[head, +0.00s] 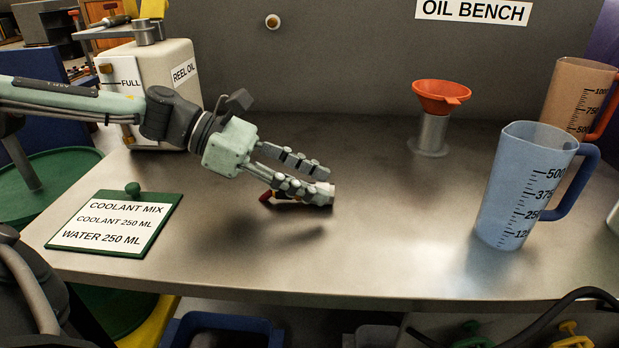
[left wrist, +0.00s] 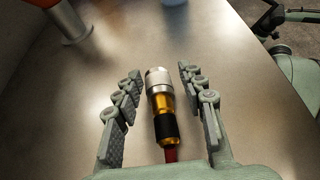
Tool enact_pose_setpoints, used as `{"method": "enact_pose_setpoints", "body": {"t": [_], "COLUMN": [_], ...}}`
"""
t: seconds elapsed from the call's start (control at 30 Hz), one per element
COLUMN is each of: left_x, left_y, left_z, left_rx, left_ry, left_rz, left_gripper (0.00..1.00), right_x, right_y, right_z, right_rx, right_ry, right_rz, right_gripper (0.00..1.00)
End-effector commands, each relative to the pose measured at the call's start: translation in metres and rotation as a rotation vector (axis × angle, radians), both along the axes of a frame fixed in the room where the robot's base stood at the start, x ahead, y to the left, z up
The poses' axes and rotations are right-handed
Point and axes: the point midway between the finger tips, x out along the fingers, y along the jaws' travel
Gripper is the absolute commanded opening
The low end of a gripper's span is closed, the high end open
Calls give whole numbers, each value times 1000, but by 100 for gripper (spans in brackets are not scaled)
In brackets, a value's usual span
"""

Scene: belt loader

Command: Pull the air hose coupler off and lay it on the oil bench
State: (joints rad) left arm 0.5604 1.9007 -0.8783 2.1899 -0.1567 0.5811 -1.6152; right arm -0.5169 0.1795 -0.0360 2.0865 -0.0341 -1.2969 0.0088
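The air hose coupler (head: 321,196) has a silver end, a brass body, a black band and a red tail. It is at the middle of the oil bench (head: 390,225), over or on the metal top; the contact is not clear. My left gripper (head: 318,182) is low over the bench around it. In the left wrist view the coupler (left wrist: 160,105) lies between the two spread fingers, with a gap on each side. The left gripper is open and not holding it. My right gripper does not show clearly in either view.
A green-framed coolant card (head: 115,222) lies at the front left, with a reel oil can (head: 150,85) behind. An orange funnel (head: 440,97) on a metal stand, a blue jug (head: 522,190) and an orange jug (head: 580,90) stand at the right. The front centre is clear.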

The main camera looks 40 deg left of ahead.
Motion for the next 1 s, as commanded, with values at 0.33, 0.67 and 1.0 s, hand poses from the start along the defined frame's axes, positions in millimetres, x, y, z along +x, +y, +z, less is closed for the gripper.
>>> {"method": "enact_pose_setpoints", "body": {"t": [0.33, 0.67, 1.0], "left_x": [0, -20, -50], "left_y": [0, 36, 83], "left_z": [0, 20, 47], "left_rx": [1, 6, 2], "left_ry": [1, -4, -1], "left_rz": [0, 6, 2], "left_gripper": [53, 53, 53], "right_x": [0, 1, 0], "right_y": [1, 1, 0], "right_z": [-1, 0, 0], "right_rx": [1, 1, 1], "right_ry": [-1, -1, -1], "right_rz": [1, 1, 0], "right_gripper": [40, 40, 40]}}
